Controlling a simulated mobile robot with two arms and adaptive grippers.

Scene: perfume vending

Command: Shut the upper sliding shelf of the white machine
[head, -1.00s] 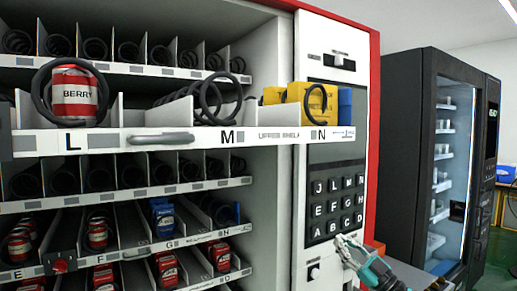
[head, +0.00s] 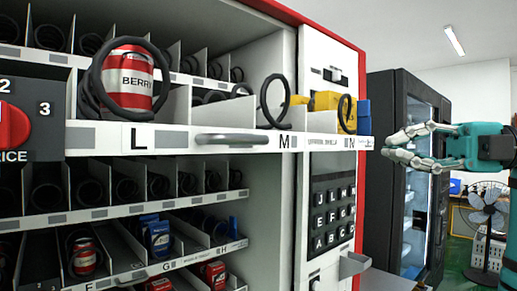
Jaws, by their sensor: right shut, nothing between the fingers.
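The white machine (head: 265,190) fills the left and middle of the head view. Its upper sliding shelf (head: 103,140), marked L, M and N, juts out in front of the other rows. It carries a red BERRY can (head: 130,88), black coils and yellow and blue boxes (head: 327,101). A grey handle (head: 232,138) is on its front. My right gripper (head: 387,145) points left, just right of the shelf's N end; I cannot tell whether it touches. It is shut with nothing held. My left gripper is out of view.
A keypad panel (head: 332,205) sits behind the shelf's right end. Lower rows hold cans and coils. A red knob panel (head: 25,125) is at the left edge. A black vending machine (head: 385,200) and a fan (head: 487,220) stand behind at right.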

